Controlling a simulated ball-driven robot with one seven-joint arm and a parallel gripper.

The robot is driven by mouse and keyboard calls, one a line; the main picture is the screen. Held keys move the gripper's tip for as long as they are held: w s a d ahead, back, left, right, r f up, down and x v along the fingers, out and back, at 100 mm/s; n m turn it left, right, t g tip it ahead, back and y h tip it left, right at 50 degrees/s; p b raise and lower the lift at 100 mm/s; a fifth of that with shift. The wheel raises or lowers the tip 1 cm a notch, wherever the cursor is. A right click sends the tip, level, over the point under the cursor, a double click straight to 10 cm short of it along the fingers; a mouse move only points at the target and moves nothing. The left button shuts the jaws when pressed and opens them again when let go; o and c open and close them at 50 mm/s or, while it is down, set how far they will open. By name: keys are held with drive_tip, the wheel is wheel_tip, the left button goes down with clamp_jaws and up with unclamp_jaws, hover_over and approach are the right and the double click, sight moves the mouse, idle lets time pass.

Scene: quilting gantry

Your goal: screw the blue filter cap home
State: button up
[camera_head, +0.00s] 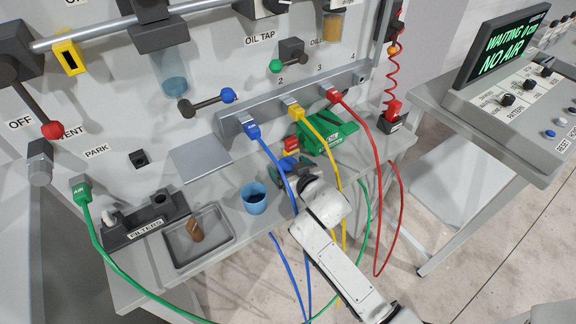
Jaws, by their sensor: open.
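An open-topped blue cup (254,199) stands upright on the grey bench top; I cannot tell if it is the filter cap. A clear blue bowl (173,73) hangs under a dark block on the back panel. My gripper (284,169) is open, over the bench to the upper right of the cup and apart from it. A small blue piece (288,163) shows at my gripper; I cannot tell whether it is a separate thing. My wrist and the hoses hide part of this area.
A grey tray (218,257) holds a brown cylinder (195,230). The dark filters rack (130,234) is left of it. Blue (277,165), yellow (331,155) and red (362,119) hoses hang near my arm. A green case (327,136) lies behind. The screen (508,45) reads "NO AIR".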

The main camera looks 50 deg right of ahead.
drive_tip(key=shift+w+d+f, duration=0.1)
drive_tip(key=shift+w, duration=0.2)
drive_tip(key=c, duration=1)
